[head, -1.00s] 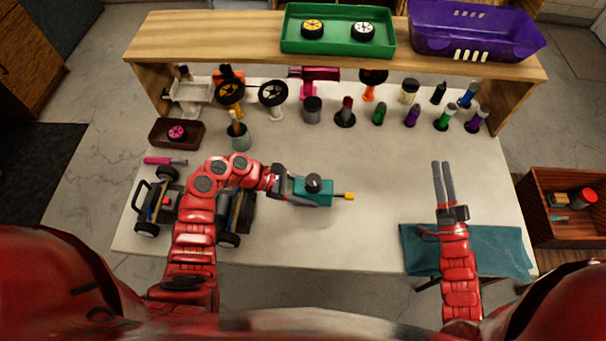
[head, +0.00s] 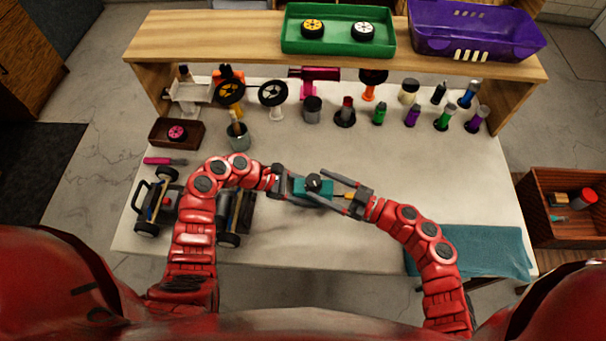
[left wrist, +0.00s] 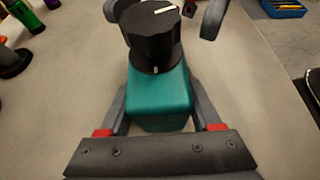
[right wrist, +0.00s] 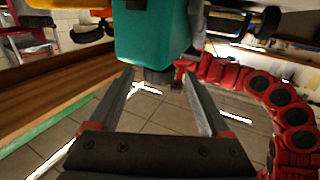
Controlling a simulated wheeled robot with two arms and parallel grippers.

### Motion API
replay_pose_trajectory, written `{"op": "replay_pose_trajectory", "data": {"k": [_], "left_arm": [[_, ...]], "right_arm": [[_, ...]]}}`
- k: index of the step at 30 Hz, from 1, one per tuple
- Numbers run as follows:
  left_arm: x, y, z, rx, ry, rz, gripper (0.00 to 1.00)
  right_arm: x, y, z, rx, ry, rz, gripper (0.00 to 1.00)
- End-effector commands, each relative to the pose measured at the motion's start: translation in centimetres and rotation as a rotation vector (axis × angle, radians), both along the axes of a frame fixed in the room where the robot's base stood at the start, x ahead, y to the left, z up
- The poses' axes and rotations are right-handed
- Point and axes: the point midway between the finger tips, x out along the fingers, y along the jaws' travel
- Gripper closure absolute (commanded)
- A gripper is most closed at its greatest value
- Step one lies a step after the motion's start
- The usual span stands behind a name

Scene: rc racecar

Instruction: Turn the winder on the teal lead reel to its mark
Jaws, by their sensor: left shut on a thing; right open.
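The teal lead reel (head: 318,194) is held at its left end by my left gripper (head: 300,192), whose fingers lie along its sides. Its winder is a black knob (left wrist: 153,38) with a white line on top, pointing to the right in the left wrist view. A small pale tick shows low on the knob's near side. My right gripper (head: 335,184) comes in from the right, open, with its fingertips on either side of the knob. The right wrist view shows the teal body (right wrist: 150,35) and the dark knob (right wrist: 160,76) between the fingers; contact is unclear. The yellow lead end (head: 349,196) is partly hidden.
A car chassis (head: 232,212) lies at the left behind my left arm. Several bottles and stands line the back below a wooden shelf (head: 215,35). A teal cloth (head: 485,250) lies at the front right. The table's right middle is clear.

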Motion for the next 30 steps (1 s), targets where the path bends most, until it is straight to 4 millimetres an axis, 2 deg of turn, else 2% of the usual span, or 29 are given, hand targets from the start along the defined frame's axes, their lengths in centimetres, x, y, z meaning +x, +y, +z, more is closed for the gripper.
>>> {"op": "replay_pose_trajectory", "data": {"k": [3, 9, 13, 21, 30], "left_arm": [[0.0, 0.0, 0.0, 0.000, 0.000, 0.000, 0.84], [0.0, 0.0, 0.0, -0.001, 0.000, 0.000, 0.84], [0.0, 0.0, 0.0, 0.000, -0.001, 0.000, 0.84], [0.0, 0.0, 0.0, 0.000, -0.001, 0.000, 0.84], [0.0, 0.0, 0.0, -0.001, 0.000, 0.000, 0.84]], "right_arm": [[1.1, 2.4, 0.1, 0.002, -0.004, 0.000, 0.19], [2.3, 4.9, 0.1, 0.002, -0.001, -0.001, 0.19], [2.6, 5.6, 0.0, 0.000, 0.001, -0.003, 0.19], [2.7, 5.7, 0.0, 0.000, 0.001, -0.003, 0.19], [2.7, 5.6, 0.0, 0.001, 0.001, -0.003, 0.73]]}}
